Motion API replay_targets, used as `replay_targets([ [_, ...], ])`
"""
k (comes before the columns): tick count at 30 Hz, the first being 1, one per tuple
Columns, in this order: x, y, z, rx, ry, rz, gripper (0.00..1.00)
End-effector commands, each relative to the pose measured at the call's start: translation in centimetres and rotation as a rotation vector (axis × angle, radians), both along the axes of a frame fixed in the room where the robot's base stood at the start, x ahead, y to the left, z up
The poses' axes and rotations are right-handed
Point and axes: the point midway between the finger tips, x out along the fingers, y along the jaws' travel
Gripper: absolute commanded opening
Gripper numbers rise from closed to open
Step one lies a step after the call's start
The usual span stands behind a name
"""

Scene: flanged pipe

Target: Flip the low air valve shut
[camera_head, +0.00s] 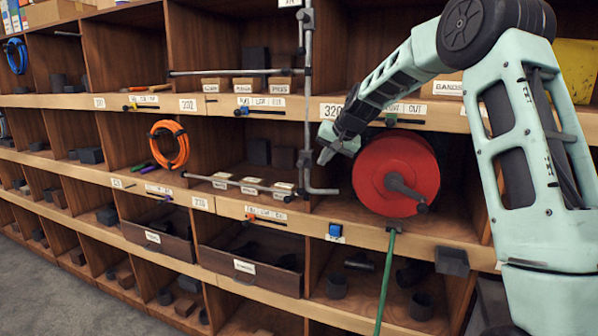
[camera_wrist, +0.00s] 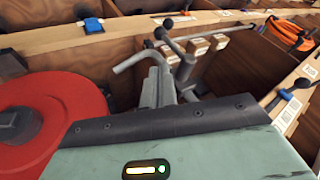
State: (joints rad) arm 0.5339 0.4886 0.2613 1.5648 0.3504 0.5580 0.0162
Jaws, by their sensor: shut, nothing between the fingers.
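My gripper (camera_head: 328,150) is shut and empty, in front of the lower middle bay, just left of the red reel and right of the grey vertical pipe (camera_head: 307,120). The pipe ends in a short elbow below my gripper. A lower grey bar (camera_head: 235,184) runs left from near it, with a dark knob at its end. In the wrist view my gripper (camera_wrist: 168,85) is close to grey piping (camera_wrist: 185,62) with a dark ball end; whether they touch I cannot tell. I cannot tell which part is the low air valve; the small labels are unreadable.
A red reel (camera_head: 375,172) with a crank stands right of my gripper. A green hose (camera_head: 385,275) hangs below it. Blue fittings (camera_head: 241,111) and (camera_head: 336,230) sit on the shelf rails. An orange coil (camera_head: 170,145) hangs left. The front of the lower bay is open.

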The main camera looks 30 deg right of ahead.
Motion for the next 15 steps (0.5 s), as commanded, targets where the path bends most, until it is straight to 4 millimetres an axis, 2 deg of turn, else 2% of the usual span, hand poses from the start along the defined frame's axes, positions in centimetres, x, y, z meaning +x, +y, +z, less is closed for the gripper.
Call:
replay_targets([
  [10, 0.1, 0.0, -0.1, 0.001, 0.000, -0.001, 0.00],
  [15, 1.0, 0.2, -1.2, 0.002, 0.003, 0.001, 0.00],
])
